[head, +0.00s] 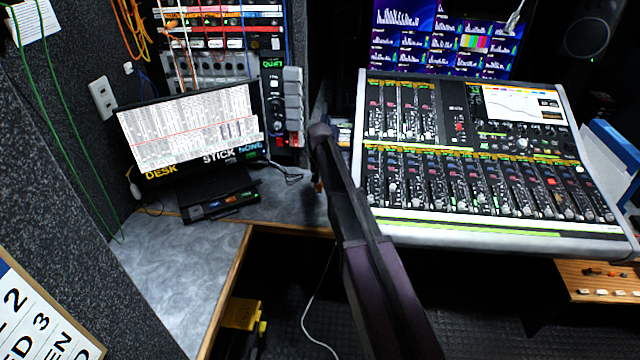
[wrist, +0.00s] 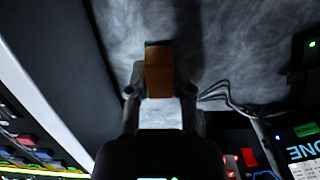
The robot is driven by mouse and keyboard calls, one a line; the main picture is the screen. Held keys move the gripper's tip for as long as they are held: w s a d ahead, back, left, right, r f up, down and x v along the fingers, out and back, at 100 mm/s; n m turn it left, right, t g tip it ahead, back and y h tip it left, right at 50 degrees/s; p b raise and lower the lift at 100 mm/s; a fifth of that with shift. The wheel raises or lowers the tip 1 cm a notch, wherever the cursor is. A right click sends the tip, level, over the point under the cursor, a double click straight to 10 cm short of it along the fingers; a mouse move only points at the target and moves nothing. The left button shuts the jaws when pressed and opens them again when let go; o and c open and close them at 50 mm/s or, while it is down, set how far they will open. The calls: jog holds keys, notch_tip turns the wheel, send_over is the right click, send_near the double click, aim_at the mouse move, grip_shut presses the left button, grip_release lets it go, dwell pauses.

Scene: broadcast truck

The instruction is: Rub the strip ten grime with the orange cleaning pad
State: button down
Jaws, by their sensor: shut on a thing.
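The orange cleaning pad (wrist: 159,72) is between the fingers of my gripper (wrist: 160,92) in the wrist view, and the gripper is shut on it. Its far end points over the grey desk surface; I cannot tell whether it touches. In the head view, my arm covers most of the gripper, beside the left edge of the mixing console (head: 462,229). A small orange bit of the pad (head: 318,186) shows there. The console's lower bank has a row of channel strips with faders. I cannot make out any grime on strip ten.
The grey marbled desk (head: 190,265) has free room at the left. A monitor (head: 190,125) and a small black device (head: 222,205) stand on it. A rack with cables rises behind. The console's raised left side also shows in the wrist view (wrist: 48,80).

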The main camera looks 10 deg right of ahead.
jog(key=c, duration=1.2)
grip_release()
grip_shut()
jog(key=shift+s, duration=0.2)
